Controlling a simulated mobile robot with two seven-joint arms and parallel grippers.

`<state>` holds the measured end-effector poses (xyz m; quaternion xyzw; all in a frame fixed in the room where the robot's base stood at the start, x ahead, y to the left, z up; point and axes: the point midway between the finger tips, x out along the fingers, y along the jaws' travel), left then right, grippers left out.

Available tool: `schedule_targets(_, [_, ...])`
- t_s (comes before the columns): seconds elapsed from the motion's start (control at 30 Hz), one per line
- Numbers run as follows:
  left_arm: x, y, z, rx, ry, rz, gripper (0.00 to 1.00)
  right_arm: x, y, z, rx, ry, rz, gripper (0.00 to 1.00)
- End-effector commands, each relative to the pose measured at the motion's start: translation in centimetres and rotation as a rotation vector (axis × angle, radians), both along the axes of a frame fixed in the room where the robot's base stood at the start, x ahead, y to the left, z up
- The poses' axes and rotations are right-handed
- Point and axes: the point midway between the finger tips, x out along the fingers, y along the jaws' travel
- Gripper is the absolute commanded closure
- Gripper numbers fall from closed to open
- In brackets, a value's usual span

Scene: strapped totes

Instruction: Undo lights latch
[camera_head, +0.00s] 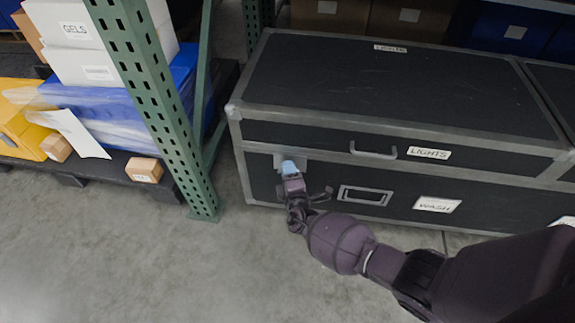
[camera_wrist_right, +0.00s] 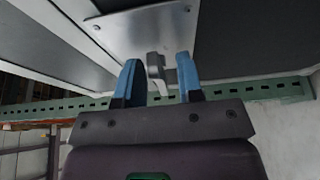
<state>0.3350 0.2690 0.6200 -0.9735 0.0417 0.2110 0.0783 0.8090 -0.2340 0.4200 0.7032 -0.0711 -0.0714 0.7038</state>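The black case labelled LIGHTS (camera_head: 375,95) has grey metal edging and stands closed. Its latch sits on a silver plate on the left of the front face; in the right wrist view the plate (camera_wrist_right: 140,30) is at the top and the latch (camera_wrist_right: 157,72) projects from it. My right gripper (camera_head: 288,167) is at this latch and hides most of it in the head view. In the right wrist view the blue fingertips (camera_wrist_right: 160,80) stand apart with the latch between them; I see gaps beside it. My left gripper is not in view.
A green perforated rack post (camera_head: 160,100) stands close to the left of the case. Left of it, a dark pallet holds boxes, a blue wrapped load (camera_head: 120,112) and a yellow bin (camera_head: 20,125). A case handle (camera_head: 373,153) is right of the latch. The floor in front is clear.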

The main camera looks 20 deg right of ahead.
Motion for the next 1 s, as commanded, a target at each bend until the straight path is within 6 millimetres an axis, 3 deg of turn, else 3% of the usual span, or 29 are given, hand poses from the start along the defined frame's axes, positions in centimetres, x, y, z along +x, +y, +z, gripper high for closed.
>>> schedule_targets(0.33, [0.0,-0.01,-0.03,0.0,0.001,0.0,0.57,0.07,0.05,-0.01,0.001,0.0,0.001,0.66])
schedule_targets(0.57, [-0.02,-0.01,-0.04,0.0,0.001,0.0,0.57,0.07,0.04,0.0,0.001,0.0,0.0,1.0])
schedule_targets(1.0, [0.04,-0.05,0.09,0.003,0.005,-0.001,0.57,0.16,0.03,0.21,-0.058,0.039,0.0,1.0])
